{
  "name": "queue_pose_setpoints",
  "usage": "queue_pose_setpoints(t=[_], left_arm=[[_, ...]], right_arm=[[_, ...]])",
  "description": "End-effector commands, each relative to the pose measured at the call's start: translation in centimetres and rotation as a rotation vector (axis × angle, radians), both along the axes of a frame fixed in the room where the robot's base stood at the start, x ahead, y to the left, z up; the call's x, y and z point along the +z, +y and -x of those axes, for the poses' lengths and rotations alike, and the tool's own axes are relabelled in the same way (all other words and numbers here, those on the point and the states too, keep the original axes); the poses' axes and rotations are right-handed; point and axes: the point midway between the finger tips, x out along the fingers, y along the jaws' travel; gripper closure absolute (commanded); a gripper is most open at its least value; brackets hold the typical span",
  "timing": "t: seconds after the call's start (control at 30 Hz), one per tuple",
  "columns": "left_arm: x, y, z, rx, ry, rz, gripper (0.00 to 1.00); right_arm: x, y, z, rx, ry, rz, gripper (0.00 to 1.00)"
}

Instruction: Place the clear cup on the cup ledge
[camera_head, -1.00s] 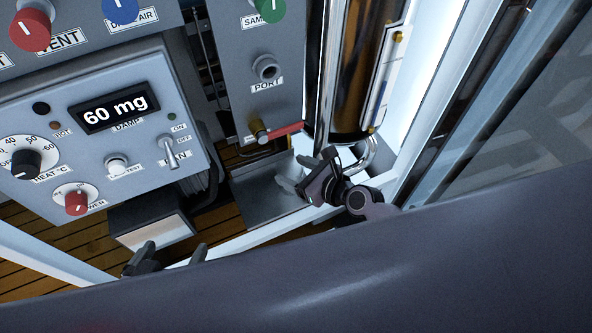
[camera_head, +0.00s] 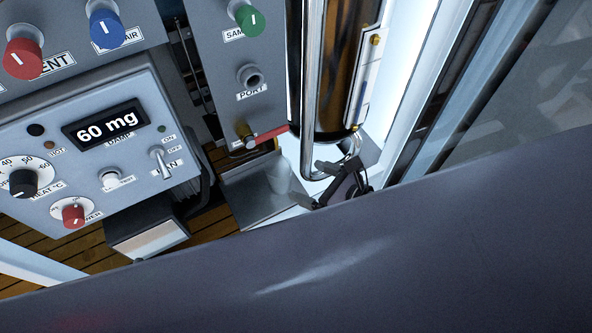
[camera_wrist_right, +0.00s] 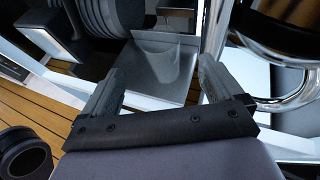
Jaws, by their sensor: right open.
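The clear cup (camera_head: 280,176) is faint and see-through. It appears to stand upright on the grey metal cup ledge (camera_head: 245,199), below the tap with the red handle. It also shows in the right wrist view (camera_wrist_right: 155,62), ahead of the fingers, with the ledge (camera_wrist_right: 182,88) around it. My right gripper (camera_head: 314,183) is open and empty, just right of the cup. In the right wrist view its fingers (camera_wrist_right: 164,76) are spread apart, with the cup beyond them and not gripped. My left gripper is not in view.
The red-handled tap (camera_head: 270,133) hangs just above the ledge. A chrome-framed dark cylinder (camera_head: 338,70) stands close behind my right gripper. A control panel (camera_head: 85,155) and a small grey box (camera_head: 147,232) lie left. My own dark arm covers the lower right.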

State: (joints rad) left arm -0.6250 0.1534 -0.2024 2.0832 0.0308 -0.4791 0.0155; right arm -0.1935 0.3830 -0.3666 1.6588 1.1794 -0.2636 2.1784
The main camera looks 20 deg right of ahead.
Motion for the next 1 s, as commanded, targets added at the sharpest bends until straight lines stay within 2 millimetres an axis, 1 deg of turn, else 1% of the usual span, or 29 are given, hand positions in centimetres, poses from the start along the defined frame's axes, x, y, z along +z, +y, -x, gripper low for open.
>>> queue_pose_setpoints(t=[0.03,0.1,0.3,0.37,0.47,0.57,0.7,0.87,1.0], left_arm=[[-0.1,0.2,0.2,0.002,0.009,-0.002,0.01],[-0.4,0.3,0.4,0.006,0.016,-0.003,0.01],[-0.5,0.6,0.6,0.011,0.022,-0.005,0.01],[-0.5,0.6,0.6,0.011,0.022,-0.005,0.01],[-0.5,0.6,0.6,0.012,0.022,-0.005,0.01],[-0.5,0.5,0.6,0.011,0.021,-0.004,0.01],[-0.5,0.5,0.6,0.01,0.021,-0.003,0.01],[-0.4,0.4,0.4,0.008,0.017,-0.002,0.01],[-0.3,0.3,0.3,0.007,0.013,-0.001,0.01]], right_arm=[[0.3,-0.5,0.7,0.0,0.002,0.001,0.06],[0.6,-1.0,1.3,-0.001,0.001,0.002,0.06],[1.1,-1.5,2.3,0.005,-0.007,0.011,0.06],[1.2,-1.4,2.6,0.022,-0.028,0.043,0.06],[1.1,-1.0,3.2,0.086,-0.105,0.171,0.06],[1.1,-0.4,4.2,0.193,-0.232,0.388,0.06],[1.0,0.2,5.6,0.37,-0.435,0.751,0.06],[1.0,0.3,7.0,0.582,-0.648,1.169,0.06],[1.0,-0.1,8.1,0.787,-0.811,1.537,0.06]])
